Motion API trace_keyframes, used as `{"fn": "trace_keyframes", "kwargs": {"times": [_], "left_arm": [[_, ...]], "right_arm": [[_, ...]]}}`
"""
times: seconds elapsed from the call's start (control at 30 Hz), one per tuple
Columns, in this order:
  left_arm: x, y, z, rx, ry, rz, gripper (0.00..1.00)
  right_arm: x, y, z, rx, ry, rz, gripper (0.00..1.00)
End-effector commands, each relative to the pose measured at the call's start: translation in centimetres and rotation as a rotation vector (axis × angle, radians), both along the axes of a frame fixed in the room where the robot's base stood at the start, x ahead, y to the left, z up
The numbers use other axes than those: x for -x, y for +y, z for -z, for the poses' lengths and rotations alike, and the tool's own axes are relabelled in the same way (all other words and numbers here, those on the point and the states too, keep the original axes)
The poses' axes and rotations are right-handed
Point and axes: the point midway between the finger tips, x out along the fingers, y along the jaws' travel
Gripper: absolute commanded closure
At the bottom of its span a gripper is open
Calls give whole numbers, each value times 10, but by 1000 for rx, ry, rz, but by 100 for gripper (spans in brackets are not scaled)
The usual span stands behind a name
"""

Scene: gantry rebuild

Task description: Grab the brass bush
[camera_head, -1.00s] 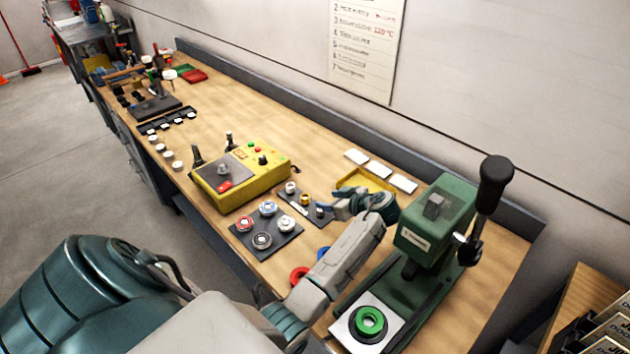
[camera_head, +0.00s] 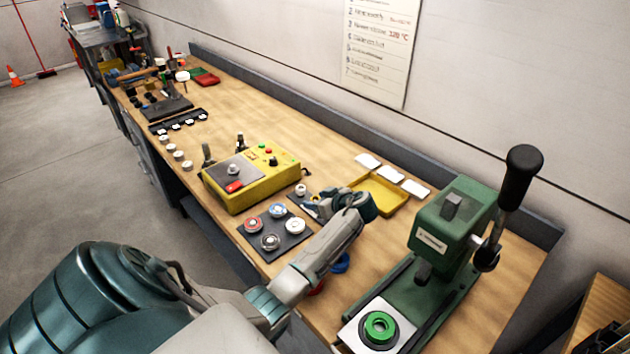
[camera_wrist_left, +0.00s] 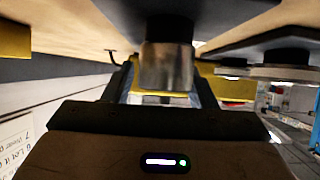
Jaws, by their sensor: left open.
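My left gripper (camera_head: 313,207) is low over the small dark plate (camera_head: 291,193) beside the yellow control box, and its arm hides most of that plate. A small pale metal part (camera_head: 300,190) shows on the plate just beyond the fingers. In the left wrist view, which shows the bench at the top, a dull metal cylinder (camera_wrist_left: 167,68) on a dark base is between the open fingers of my left gripper (camera_wrist_left: 163,88). It looks like the brass bush, but its colour is hard to tell. My right gripper is not in view.
A yellow control box (camera_head: 250,180) and a dark pad (camera_head: 285,247) with several rings flank the gripper. A yellow tray (camera_head: 381,197) lies behind it. A green press (camera_head: 452,225) with a tall lever stands right. A blue ring (camera_head: 340,264) is partly hidden by my arm.

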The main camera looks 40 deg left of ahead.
Motion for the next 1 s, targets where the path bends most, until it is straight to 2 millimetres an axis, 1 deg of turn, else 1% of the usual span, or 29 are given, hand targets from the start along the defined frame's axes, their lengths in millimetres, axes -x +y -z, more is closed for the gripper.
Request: {"fn": "trace_keyframes", "kwargs": {"times": [0.07,0.1,0.27,0.3,0.33,0.57,0.67,0.77,1.0], "left_arm": [[0,0,-1,0,0,0,49],[0,-1,-1,0,0,0,56],[0,-1,-1,1,0,0,88],[0,-1,-1,1,0,0,96],[0,-1,-1,1,0,0,97],[0,-1,-1,0,0,0,97],[-1,0,-8,-1,-3,1,97],[-1,-1,-23,0,-7,0,97],[-1,0,-71,-1,-7,0,97]], "right_arm": [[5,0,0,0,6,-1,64],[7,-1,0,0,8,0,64],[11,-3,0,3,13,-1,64],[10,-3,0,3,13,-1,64],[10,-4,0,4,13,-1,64],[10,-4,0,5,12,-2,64],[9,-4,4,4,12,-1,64],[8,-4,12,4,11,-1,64],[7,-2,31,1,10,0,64]]}}
